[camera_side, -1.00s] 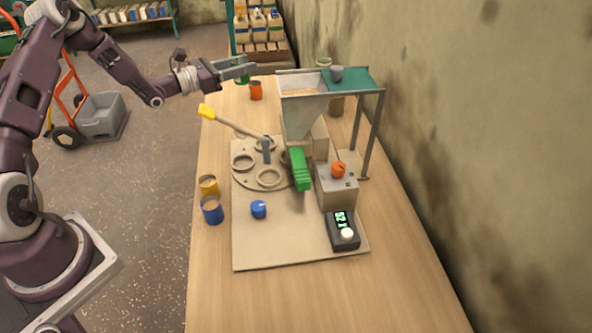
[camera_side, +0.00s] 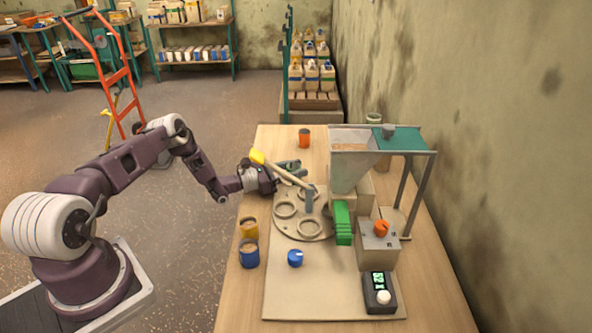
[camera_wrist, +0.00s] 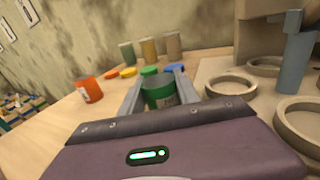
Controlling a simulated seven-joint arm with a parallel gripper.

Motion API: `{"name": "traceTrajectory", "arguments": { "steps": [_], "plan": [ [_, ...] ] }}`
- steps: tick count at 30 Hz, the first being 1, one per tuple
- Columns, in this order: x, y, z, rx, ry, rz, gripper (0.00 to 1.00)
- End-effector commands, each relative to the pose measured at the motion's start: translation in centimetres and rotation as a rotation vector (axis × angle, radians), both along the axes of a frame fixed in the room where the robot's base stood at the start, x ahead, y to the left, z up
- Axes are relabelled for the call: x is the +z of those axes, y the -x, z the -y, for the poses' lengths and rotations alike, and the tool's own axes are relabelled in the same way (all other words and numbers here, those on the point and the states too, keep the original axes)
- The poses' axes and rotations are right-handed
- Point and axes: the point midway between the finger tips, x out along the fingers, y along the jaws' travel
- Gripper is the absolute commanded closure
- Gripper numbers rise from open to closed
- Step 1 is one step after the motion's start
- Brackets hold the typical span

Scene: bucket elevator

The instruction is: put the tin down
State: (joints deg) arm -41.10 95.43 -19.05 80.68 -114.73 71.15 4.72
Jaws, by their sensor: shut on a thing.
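My gripper (camera_side: 290,168) is low at the left edge of the table, beside the far left of the round plate (camera_side: 320,236) with its rings. In the wrist view its fingers are shut on a green tin (camera_wrist: 160,92), which looks roughly upright. I cannot tell whether the tin touches the table. In the side view the tin is mostly hidden by the gripper and the yellow-ended lever (camera_side: 257,156).
An orange tin (camera_side: 304,138) stands farther back. The hopper (camera_side: 357,175) and green chute (camera_side: 342,222) stand right of the plate. Coloured lids (camera_wrist: 150,70) lie beyond my gripper.

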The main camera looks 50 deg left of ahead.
Motion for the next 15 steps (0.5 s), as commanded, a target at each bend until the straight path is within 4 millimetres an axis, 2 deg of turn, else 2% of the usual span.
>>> {"name": "traceTrajectory", "arguments": {
  "steps": [5,6,9,15],
  "plan": [
    [-0.23,0.00,-0.02,0.000,0.000,0.000,1.00],
    [-0.21,-0.01,-0.03,0.000,0.000,0.000,0.56],
    [-0.20,-0.01,-0.03,0.000,0.000,0.000,0.40],
    [-0.19,-0.01,-0.03,0.001,0.000,0.000,0.40]
  ]
}}
